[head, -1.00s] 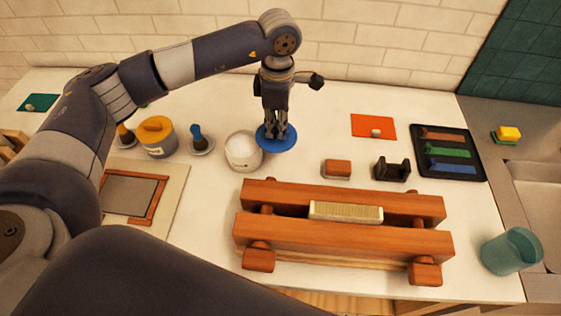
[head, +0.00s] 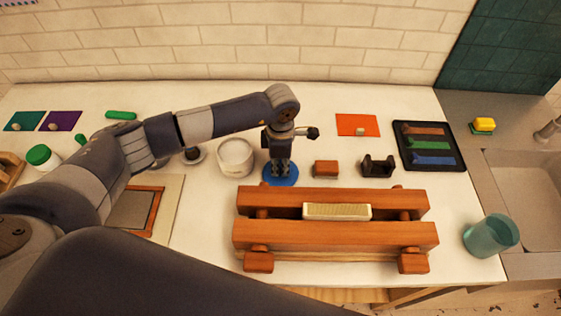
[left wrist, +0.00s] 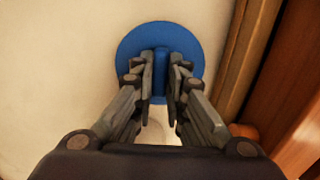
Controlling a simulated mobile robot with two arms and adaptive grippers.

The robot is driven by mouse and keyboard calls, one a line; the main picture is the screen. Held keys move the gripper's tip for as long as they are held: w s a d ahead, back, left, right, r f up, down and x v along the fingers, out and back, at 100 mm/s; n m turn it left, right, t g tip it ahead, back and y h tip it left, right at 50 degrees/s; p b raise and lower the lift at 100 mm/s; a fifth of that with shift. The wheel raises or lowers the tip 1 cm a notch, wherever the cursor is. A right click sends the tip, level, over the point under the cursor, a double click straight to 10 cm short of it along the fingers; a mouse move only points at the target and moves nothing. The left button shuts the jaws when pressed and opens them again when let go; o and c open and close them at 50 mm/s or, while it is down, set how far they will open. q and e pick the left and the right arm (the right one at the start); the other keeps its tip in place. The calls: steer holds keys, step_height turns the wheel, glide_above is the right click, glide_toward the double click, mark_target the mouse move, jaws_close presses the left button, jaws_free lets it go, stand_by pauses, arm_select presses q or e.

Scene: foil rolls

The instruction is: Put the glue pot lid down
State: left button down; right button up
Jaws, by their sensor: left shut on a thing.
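The glue pot lid is a flat blue disc (head: 281,179) with a blue knob. My left gripper (head: 280,168) points down and is shut on the knob. In the left wrist view, the lid (left wrist: 133,48) spreads out beyond the fingertips (left wrist: 161,78), with the knob between them. The lid looks level, at or just above the white tabletop; I cannot tell if it touches. The open white pot (head: 236,157), with pale contents, stands just left of the lid. My right gripper is out of view.
A wooden vise (head: 335,218) holding a pale block lies close in front of the lid. A wooden block (head: 326,168) and a black holder (head: 377,166) are to the right. Bare table (head: 250,100) lies behind. A teal cup (head: 490,236) stands at the front right.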

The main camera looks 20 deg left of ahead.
mark_target(281, 167)
arm_select(q)
steer(key=shift+f, duration=0.15)
steer(key=shift+f+b, duration=0.15)
steer(key=shift+b, duration=0.2)
steer(key=c, duration=1.6)
jaws_free()
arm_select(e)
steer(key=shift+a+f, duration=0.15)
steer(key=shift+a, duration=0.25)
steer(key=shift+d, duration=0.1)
arm_select(q)
steer(key=shift+w+r, duration=0.1)
steer(key=shift+r, duration=0.3)
step_height(281, 167, up, 12)
steer(key=b, duration=0.3)
steer(key=shift+f, duration=0.15)
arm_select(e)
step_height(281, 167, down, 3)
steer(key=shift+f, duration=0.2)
